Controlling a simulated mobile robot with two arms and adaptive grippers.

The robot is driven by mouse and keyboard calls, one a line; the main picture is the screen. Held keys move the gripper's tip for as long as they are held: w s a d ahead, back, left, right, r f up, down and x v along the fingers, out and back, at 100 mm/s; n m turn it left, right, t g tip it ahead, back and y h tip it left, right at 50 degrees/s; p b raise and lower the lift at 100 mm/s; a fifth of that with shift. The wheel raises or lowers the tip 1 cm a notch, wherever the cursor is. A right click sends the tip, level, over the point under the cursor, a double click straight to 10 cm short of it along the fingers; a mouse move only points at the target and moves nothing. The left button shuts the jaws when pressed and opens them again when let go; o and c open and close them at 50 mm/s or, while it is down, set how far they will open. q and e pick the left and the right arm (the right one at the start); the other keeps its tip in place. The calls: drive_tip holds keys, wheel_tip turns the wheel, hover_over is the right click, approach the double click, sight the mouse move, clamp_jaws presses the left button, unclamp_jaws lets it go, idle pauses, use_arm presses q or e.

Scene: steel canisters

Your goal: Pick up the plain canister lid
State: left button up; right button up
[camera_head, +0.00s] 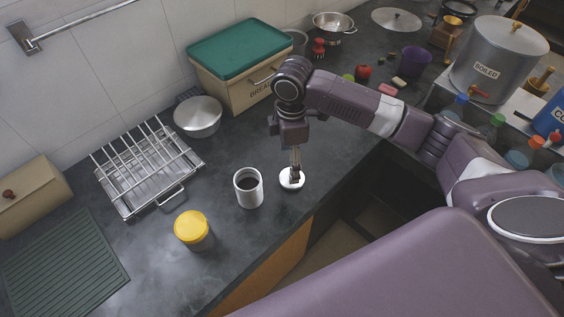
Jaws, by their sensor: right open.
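The plain canister lid (287,185) is a small pale round disc lying flat on the dark counter near its front edge. My right gripper (294,174) points down at the lid, its fingertips over the lid's middle and partly hiding it. The fingers are open; I cannot tell whether they touch the lid. An open steel canister (249,195) with a dark inside stands upright just left of the lid. A canister with a yellow lid (191,228) stands further left. My left gripper is not in view.
A wire dish rack (150,170), a metal bowl (198,117) and a bread box with a green lid (240,50) stand behind to the left. A ribbed mat (60,265) lies at the left. The boiler (498,62) is at the right. The counter's front edge is close to the lid.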

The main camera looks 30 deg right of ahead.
drive_tip(key=shift+d, duration=0.15)
drive_tip(key=f, duration=0.1)
drive_tip(key=s+f+p, duration=0.1)
drive_tip(key=f, duration=0.3)
drive_tip(key=shift+w+d+f+p, duration=0.1)
drive_tip(key=shift+w+f+p, duration=0.15)
drive_tip(key=shift+f+p, duration=0.15)
drive_tip(key=shift+f, duration=0.6)
drive_tip(key=c, duration=1.1)
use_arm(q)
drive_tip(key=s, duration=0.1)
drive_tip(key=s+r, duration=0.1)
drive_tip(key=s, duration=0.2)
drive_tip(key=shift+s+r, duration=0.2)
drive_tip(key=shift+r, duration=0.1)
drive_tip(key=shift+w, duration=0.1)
use_arm(e)
drive_tip(key=shift+r, duration=0.1)
